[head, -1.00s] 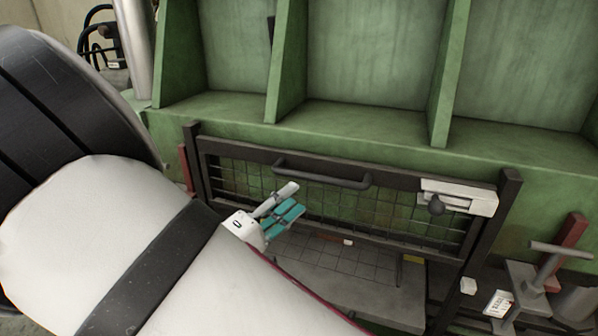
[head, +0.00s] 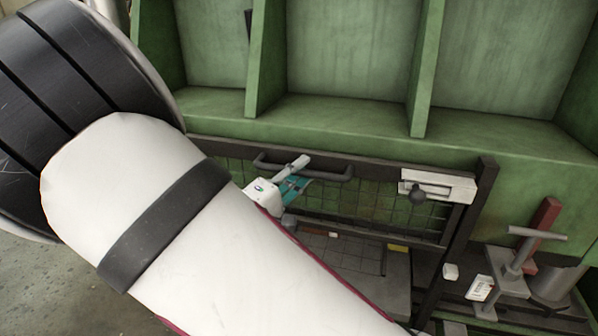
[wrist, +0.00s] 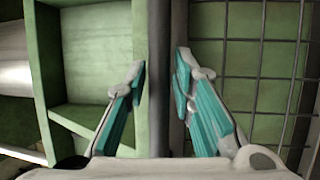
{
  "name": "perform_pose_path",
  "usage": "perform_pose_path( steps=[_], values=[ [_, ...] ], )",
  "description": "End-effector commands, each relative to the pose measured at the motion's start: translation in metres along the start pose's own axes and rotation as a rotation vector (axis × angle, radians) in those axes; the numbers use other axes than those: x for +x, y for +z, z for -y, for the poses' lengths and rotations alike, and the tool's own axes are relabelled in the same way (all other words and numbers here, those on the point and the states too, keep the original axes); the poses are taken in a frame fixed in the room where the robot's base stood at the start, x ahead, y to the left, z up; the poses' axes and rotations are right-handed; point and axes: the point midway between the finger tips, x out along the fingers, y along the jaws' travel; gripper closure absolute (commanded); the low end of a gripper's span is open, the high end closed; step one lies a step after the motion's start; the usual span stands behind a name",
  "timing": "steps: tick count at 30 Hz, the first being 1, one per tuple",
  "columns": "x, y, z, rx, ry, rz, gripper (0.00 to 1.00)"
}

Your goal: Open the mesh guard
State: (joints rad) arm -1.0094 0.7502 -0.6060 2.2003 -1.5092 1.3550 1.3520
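The mesh guard (head: 378,172) is a dark frame with wire mesh, upright across the opening below the green shelves. Its dark bar handle (head: 332,178) is on the upper rail. My gripper (head: 300,172) is at the handle's left-middle part. In the wrist view my gripper (wrist: 160,78) is open, one teal-padded finger on each side of a dark bar (wrist: 159,30), with gaps visible beside it. The mesh (wrist: 226,70) is on the right there. I cannot tell whether the fingertips touch the bar.
A pale latch plate (head: 450,184) with a dark knob (head: 418,192) is at the guard's upper right. Green shelf compartments (head: 345,60) rise behind. A grey clamp-like fixture with a T-handle (head: 537,233) stands at lower right. A grey bed (head: 350,265) shows below the guard.

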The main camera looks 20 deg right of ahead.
Motion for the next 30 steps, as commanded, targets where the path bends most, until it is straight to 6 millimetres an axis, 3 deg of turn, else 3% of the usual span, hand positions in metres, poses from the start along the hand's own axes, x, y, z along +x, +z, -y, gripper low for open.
perform_pose_path(
  steps=[2, 9, 17, 24, 25, 27, 30],
  values=[
    [0.000, 0.000, 0.000, 0.000, 0.000, 0.000, 1.00],
    [-0.001, 0.000, 0.002, -0.001, 0.000, 0.000, 1.00],
    [-0.005, 0.002, 0.030, -0.003, -0.001, 0.000, 1.00],
    [-0.005, 0.002, 0.027, -0.001, 0.000, 0.000, 1.00],
    [-0.005, 0.002, 0.027, -0.001, 0.000, 0.000, 0.80],
    [-0.005, 0.002, 0.027, -0.001, 0.001, 0.000, 0.65],
    [-0.005, 0.002, 0.027, 0.000, 0.000, 0.000, 0.65]
  ],
)
